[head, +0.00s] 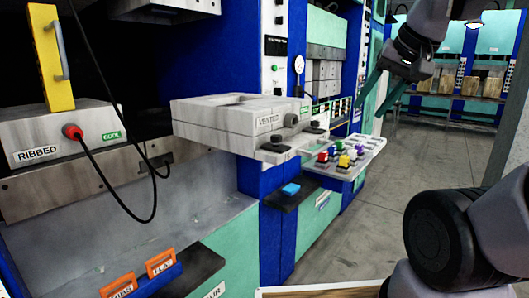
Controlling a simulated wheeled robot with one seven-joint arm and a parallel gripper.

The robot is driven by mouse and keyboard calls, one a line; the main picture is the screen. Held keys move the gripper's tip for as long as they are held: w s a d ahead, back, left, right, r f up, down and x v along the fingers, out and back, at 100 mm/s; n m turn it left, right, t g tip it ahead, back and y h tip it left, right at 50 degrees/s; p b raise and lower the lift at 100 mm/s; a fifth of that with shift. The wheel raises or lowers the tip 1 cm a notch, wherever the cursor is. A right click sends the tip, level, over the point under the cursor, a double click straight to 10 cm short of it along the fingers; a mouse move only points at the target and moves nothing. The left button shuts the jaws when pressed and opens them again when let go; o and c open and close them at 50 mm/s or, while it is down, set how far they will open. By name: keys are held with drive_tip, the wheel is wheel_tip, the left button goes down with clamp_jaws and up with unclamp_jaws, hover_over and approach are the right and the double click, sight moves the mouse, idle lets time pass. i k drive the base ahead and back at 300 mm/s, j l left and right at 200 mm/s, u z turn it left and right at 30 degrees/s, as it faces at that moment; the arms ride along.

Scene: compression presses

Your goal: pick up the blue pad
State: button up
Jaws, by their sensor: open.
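The blue pad (291,189) is a small, flat, bright blue block. It lies on a black ledge (283,199) that sticks out from the press front, below the grey mould block. My gripper (371,112) is at the upper right, with its two long teal fingers apart and nothing visible between them. It is above and to the right of the pad, well clear of it.
A grey mould block (215,125) juts out above the pad's ledge. A white tray (372,148) with several coloured pieces stands just right of the pad. Orange tagged blocks (160,263) sit at lower left. Open floor (372,210) lies to the right.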

sight(290, 190)
drive_tip(key=i+l+u, duration=0.45)
drive_tip(key=l, duration=0.25)
drive_tip(key=i+l+u, duration=0.25)
drive_tip(key=l, duration=0.15)
drive_tip(key=i+l+u, duration=0.25)
drive_tip(key=l, duration=0.2)
drive_tip(key=i+j, duration=0.15)
drive_tip(key=i+u, duration=0.05)
drive_tip(key=i, duration=0.05)
